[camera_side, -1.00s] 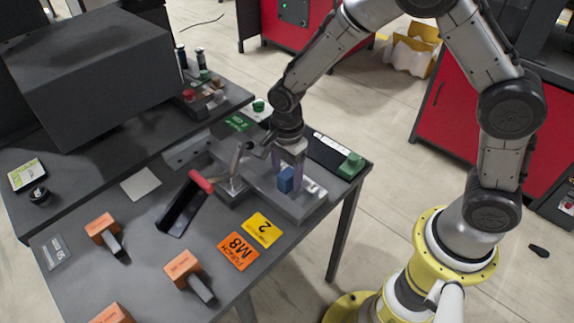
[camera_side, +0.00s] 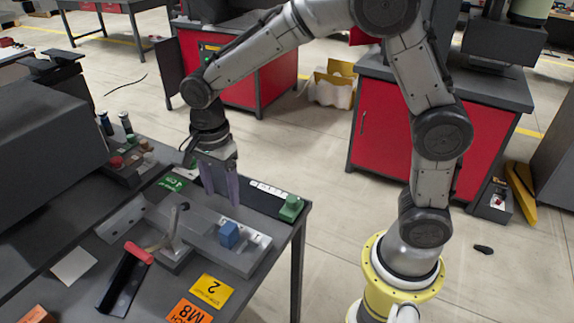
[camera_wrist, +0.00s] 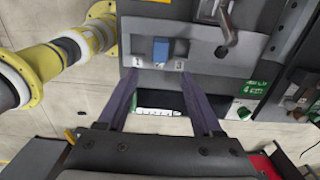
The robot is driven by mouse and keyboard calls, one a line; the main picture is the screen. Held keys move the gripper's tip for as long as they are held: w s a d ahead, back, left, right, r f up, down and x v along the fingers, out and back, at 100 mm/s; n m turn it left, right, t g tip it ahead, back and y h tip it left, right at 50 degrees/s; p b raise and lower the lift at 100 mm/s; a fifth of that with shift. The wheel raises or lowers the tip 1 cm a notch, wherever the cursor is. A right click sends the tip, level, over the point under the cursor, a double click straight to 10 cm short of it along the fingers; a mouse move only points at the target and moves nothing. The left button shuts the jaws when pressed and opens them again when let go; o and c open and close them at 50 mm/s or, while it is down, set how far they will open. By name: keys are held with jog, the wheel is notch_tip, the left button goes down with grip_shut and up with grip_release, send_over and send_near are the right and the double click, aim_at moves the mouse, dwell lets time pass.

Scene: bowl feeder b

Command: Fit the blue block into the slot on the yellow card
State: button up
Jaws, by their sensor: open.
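The blue block (camera_side: 228,235) stands upright on the grey fixture (camera_side: 190,222). In the wrist view the blue block (camera_wrist: 160,50) sits between the marks 1 and 3 on the fixture (camera_wrist: 195,50); how deep it sits I cannot tell. In the wrist view the tips of my gripper (camera_wrist: 160,77) are spread wider than the block.
A lever (camera_side: 173,225) stands on the fixture left of the block. A red-handled tool (camera_side: 124,278) and an orange card (camera_side: 188,313) lie in front.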

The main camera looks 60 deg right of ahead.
jog(key=s+d+r+n+t, duration=0.2)
jog(key=s+d+r+n, duration=0.1)
jog(key=s+n, duration=0.3)
jog(key=s+d+r+n+t, duration=0.1)
jog(key=s+d+r+n, duration=0.2)
jog(key=s+n, duration=0.3)
jog(key=s+d+r+n+t, duration=0.2)
jog(key=s+n, duration=0.4)
jog(key=s, duration=0.3)
jog(key=shift+d+r+t, duration=0.3)
jog(key=shift+d+r, duration=0.45)
jog(key=shift+d, duration=0.25)
